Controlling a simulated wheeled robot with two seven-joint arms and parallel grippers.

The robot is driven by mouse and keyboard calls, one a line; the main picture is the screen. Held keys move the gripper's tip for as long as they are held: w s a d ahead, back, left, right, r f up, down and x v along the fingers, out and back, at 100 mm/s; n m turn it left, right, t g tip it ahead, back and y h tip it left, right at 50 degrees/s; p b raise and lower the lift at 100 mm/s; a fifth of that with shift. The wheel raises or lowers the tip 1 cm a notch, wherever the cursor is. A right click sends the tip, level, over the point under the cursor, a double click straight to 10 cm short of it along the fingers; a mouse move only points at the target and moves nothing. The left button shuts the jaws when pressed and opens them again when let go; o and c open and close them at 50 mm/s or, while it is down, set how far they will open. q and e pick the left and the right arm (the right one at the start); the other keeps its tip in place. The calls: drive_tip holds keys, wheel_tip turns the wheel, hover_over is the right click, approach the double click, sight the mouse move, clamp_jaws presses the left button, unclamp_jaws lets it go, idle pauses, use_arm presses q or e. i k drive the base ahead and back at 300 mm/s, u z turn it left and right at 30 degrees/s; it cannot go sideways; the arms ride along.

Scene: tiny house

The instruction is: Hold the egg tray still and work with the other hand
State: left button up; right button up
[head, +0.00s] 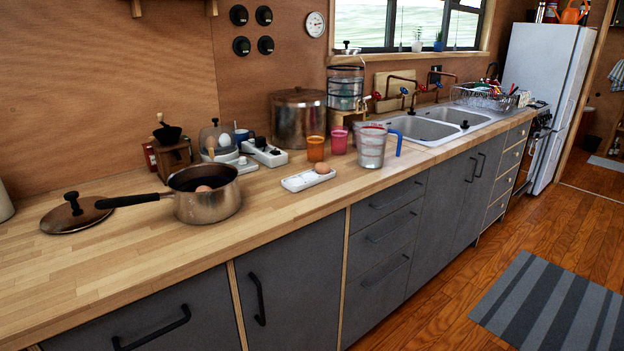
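A small white egg tray (307,180) lies on the wooden counter, right of the saucepan. One brown egg (321,168) sits at its far right end; the rest of the tray looks empty. A steel saucepan (207,203) with a long black handle stands to the left, with a brown egg (203,188) visible inside it. A white egg (224,140) shows farther back, by a dark round-topped object and a white appliance. Neither of my grippers is in the head view, and nothing touches the tray.
A measuring jug (371,147), an orange cup (316,148) and a pink cup (339,140) stand right of and behind the tray. A large pot (298,117) is behind. The front counter strip is clear.

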sight(322, 169)
drive_tip(key=z, duration=1)
drive_tip(key=k, duration=1.3)
drive_tip(key=z, duration=0.8)
drive_tip(key=i, duration=2.15)
drive_tip(key=u, duration=1.25)
drive_tip(key=i, duration=1.4)
drive_tip(key=u, duration=1.4)
